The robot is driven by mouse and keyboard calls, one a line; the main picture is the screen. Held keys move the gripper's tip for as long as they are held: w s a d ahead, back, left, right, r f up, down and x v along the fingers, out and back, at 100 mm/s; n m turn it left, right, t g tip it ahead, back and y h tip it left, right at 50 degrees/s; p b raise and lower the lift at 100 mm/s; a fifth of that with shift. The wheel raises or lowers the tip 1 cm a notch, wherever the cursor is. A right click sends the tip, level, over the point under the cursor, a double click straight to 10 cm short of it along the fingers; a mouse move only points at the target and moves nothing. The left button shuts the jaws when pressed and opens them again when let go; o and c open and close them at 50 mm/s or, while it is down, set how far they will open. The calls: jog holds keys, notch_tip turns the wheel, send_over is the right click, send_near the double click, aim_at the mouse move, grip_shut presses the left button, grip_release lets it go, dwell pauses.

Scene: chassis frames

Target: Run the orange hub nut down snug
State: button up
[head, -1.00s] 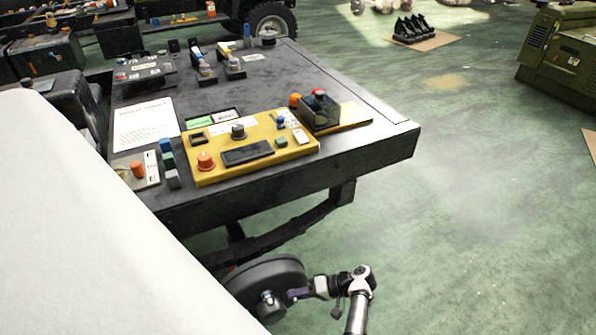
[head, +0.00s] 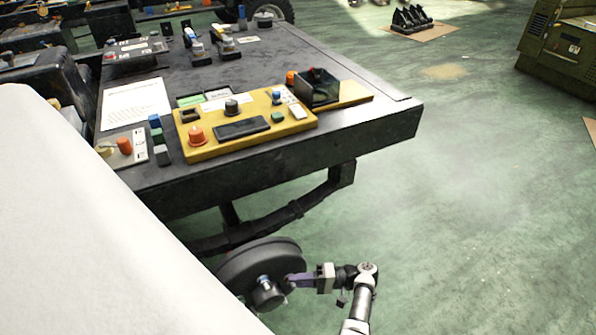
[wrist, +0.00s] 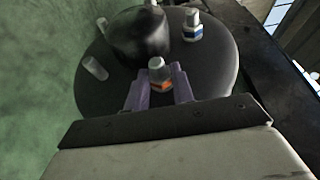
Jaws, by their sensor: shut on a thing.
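The orange hub nut (wrist: 165,86) shows as a small orange patch around a pale capped stud (wrist: 159,66) on the dark round hub (wrist: 105,80). My gripper's purple fingers (wrist: 160,95) are shut on the nut, one on each side, and hide most of it. Whether the nut touches the hub face cannot be told. A blue-and-white nut (wrist: 192,33) sits on another stud at the upper right. In the head view, my gripper (head: 288,281) reaches the right side of the hub (head: 235,266) from the right; the orange nut cannot be made out there.
A dark bench (head: 390,125) with a yellow control panel (head: 190,148) overhangs behind the hub. Green floor (head: 470,240) is clear to the right.

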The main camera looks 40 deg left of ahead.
jog(key=shift+s+d, duration=0.1)
jog(key=shift+s, duration=0.05)
jog(key=o, duration=0.7)
jog(key=shift+b+v, duration=1.35)
jog(key=shift+v, duration=5.55)
